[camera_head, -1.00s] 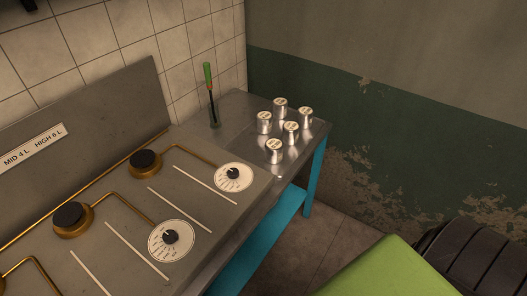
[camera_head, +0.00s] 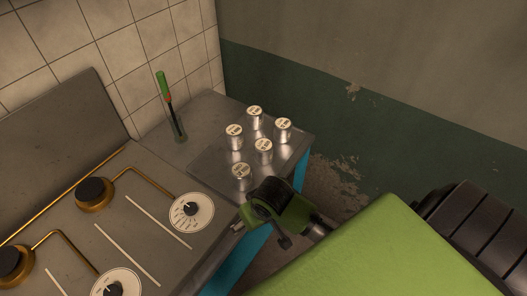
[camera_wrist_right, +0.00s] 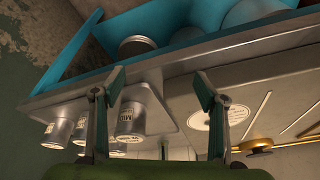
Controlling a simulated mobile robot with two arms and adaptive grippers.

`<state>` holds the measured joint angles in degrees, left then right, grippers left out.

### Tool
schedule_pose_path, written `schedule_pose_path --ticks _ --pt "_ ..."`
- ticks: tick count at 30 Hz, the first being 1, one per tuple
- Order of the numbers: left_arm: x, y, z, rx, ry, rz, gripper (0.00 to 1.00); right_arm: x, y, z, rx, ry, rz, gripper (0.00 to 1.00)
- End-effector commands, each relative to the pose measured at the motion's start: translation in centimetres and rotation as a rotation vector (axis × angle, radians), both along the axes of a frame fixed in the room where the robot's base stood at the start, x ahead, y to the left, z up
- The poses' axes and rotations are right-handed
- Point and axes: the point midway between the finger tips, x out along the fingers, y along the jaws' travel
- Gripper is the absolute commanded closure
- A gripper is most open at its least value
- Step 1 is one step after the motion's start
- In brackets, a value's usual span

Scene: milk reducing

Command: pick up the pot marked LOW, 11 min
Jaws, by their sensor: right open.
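Several small metal pots with pale labelled lids stand on the tray on the side counter. In the head view they are a front pot (camera_head: 242,178), a middle right pot (camera_head: 264,151), a middle left pot (camera_head: 235,138), a right pot (camera_head: 283,130) and a back pot (camera_head: 254,118). The lid print is too small to read, so I cannot tell which is LOW, 11 min. My right gripper (camera_head: 240,226) is open and empty, in front of the front pot and apart from it. In the right wrist view, pots appear inverted beyond the fingers; one pot (camera_wrist_right: 132,112) reads MID. My left gripper is out of view.
The stove (camera_head: 150,212) with dials and burners is at left. In the right wrist view, a blue lower shelf (camera_wrist_right: 185,32) holds large vessels. A wall closes off the back.

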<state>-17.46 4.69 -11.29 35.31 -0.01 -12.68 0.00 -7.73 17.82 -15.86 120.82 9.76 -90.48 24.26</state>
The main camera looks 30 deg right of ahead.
Motion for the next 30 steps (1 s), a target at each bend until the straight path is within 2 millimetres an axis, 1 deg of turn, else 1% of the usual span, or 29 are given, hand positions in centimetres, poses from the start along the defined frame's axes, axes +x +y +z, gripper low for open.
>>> schedule_pose_path --ticks 1,3,5,8,9,12,16,18,21,23,25,30 --pt "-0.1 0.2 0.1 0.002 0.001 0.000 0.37 1.4 -0.4 1.4 -0.006 -0.012 -0.022 0.34" --pt "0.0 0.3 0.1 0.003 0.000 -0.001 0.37 2.9 -1.0 2.2 -0.010 -0.012 -0.064 0.34" --pt "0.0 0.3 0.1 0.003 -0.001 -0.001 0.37 4.5 -1.9 2.5 -0.016 -0.010 -0.110 0.34" --pt "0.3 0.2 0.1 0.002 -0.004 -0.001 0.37 7.9 -3.9 3.6 -0.032 -0.017 -0.208 0.34" --pt "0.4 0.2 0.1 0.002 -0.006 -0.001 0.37 9.3 -5.0 4.1 -0.037 -0.019 -0.258 0.34" --pt "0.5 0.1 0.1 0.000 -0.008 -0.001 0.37 12.4 -7.8 5.8 -0.052 -0.029 -0.384 0.34" --pt "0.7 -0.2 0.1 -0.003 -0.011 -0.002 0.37 15.3 -11.1 8.1 -0.060 -0.048 -0.530 0.34" --pt "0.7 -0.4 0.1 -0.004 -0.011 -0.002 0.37 16.3 -12.4 9.1 -0.062 -0.056 -0.593 0.34" --pt "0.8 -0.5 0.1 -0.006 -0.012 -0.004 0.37 17.2 -13.7 10.0 -0.062 -0.063 -0.651 0.34" --pt "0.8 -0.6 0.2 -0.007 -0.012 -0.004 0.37 17.5 -14.2 10.0 -0.061 -0.065 -0.670 0.34" --pt "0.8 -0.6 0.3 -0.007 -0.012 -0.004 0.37 17.8 -14.5 9.4 -0.062 -0.063 -0.678 0.34" --pt "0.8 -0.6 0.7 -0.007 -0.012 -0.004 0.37 18.7 -15.3 6.3 -0.062 -0.062 -0.679 0.34"
